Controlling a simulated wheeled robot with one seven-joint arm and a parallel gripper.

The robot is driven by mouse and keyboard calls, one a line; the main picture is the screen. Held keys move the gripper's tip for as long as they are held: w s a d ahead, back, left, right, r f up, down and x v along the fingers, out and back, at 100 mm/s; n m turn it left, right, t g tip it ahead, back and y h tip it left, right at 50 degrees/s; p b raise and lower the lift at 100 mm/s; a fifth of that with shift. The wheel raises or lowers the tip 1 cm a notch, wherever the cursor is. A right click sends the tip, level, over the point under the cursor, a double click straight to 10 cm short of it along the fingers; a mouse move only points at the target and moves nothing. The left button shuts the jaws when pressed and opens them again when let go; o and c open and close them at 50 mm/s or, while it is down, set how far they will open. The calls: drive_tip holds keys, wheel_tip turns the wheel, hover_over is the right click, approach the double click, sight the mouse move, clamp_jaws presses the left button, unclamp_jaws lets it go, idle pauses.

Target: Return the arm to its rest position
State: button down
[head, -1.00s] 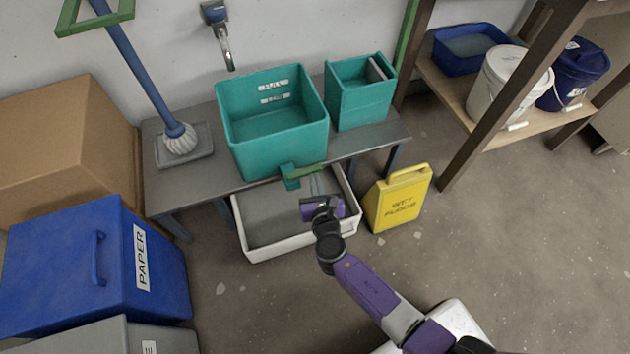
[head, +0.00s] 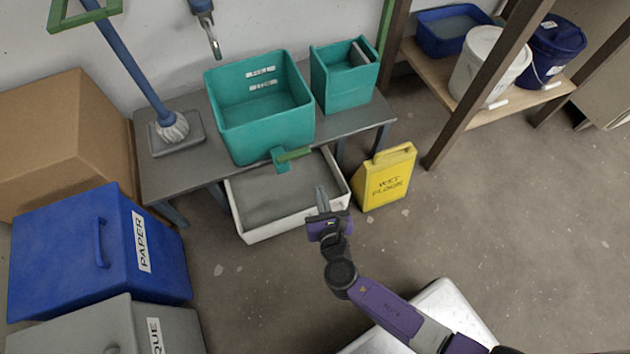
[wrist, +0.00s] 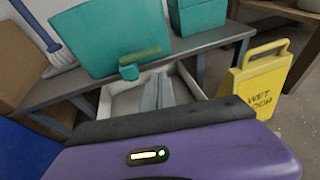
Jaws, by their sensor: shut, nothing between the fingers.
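My arm reaches up from the lower right in the head view, and my gripper (head: 322,198) is over the front right edge of the white tray on the floor. The fingers are together with nothing between them. In the wrist view my gripper (wrist: 160,92) points toward the white tray (wrist: 118,103) and the teal bucket. The large teal bucket (head: 240,130) stands on the grey bench, with a green-handled lever on a teal valve (head: 282,160) at its lower front. My gripper is apart from the valve.
The white tray (head: 240,222) sits below the bench (head: 165,180). A yellow wet floor sign (head: 386,180) stands right of my gripper. A blue paper bin (head: 60,260) and cardboard box (head: 60,140) are left. A smaller teal bucket (head: 340,92) is on the bench.

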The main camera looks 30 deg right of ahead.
drive_tip(key=shift+s+a+r, duration=0.1)
drive_tip(key=shift+s+r, duration=0.1)
drive_tip(key=shift+s, duration=0.3)
